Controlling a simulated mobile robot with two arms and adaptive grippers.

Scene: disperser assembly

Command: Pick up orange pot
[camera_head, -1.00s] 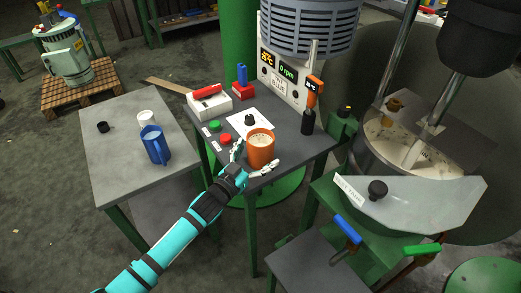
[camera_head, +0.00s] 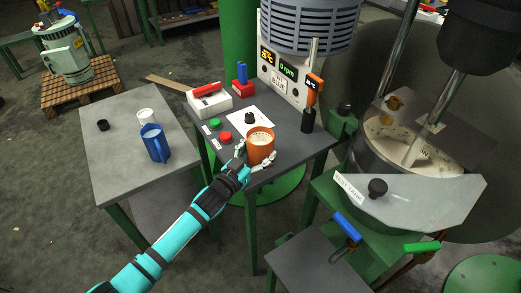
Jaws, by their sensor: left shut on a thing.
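The orange pot (camera_head: 261,149) is upright on the dark table (camera_head: 297,158), with pale contents showing at its open top. My left gripper (camera_head: 256,160) is at the pot's near side, with its fingers on either side of the pot. It is shut on the pot. From this view I cannot tell whether the pot's base still touches the table. My right gripper is not in view.
A red button (camera_head: 225,137) and a green button (camera_head: 214,124) lie left of the pot. A machine with displays stands behind.

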